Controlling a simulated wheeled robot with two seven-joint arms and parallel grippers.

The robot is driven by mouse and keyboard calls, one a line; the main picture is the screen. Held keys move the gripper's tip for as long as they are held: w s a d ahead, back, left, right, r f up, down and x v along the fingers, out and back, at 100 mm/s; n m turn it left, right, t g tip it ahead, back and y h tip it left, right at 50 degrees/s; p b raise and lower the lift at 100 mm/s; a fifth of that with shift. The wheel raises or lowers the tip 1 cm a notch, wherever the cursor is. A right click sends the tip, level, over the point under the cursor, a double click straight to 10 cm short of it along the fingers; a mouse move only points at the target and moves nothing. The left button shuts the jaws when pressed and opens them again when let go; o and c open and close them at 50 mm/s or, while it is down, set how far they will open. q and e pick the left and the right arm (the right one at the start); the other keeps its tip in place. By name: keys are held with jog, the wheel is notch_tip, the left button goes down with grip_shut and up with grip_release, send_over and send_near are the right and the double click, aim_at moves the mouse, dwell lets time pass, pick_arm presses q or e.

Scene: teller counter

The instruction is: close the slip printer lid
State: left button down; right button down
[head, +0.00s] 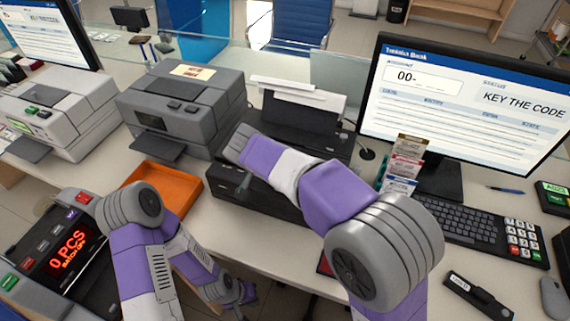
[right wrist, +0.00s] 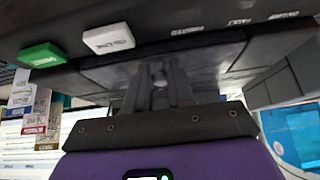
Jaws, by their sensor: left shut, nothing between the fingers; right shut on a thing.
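The black slip printer (head: 262,193) stands mid-counter, with white paper (head: 300,92) at its raised rear part. My right arm reaches across it and hides much of its top. In the right wrist view, my right gripper (right wrist: 159,75) is shut on a small part at the edge of a dark panel, which looks like the printer lid (right wrist: 205,65). The exact grip and the lid's angle are hard to tell. A green button (right wrist: 42,55) and a white button (right wrist: 108,39) show beside it. My left gripper (head: 240,296) is shut and empty, low near the counter's front edge, apart from the printer.
An orange tray (head: 162,184) lies left of the printer, before a grey machine (head: 185,110). A banknote counter (head: 60,250) is at the lower left. A monitor (head: 465,100), card holder (head: 403,165) and keyboard (head: 450,215) stand right. Bare counter shows around (head: 285,245) the printer's front.

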jog(key=shift+s+a+f, duration=0.2)
jog(key=shift+s+f, duration=0.25)
jog(key=shift+f, duration=0.35)
jog(key=c, duration=1)
grip_release()
jog(key=shift+o, duration=0.2)
jog(key=shift+d, duration=0.25)
jog(key=p+v, duration=0.2)
jog(key=v, duration=0.6)
jog(key=shift+w+a+r, duration=0.2)
jog(key=shift+a+r, duration=0.15)
jog(key=shift+a, duration=0.05)
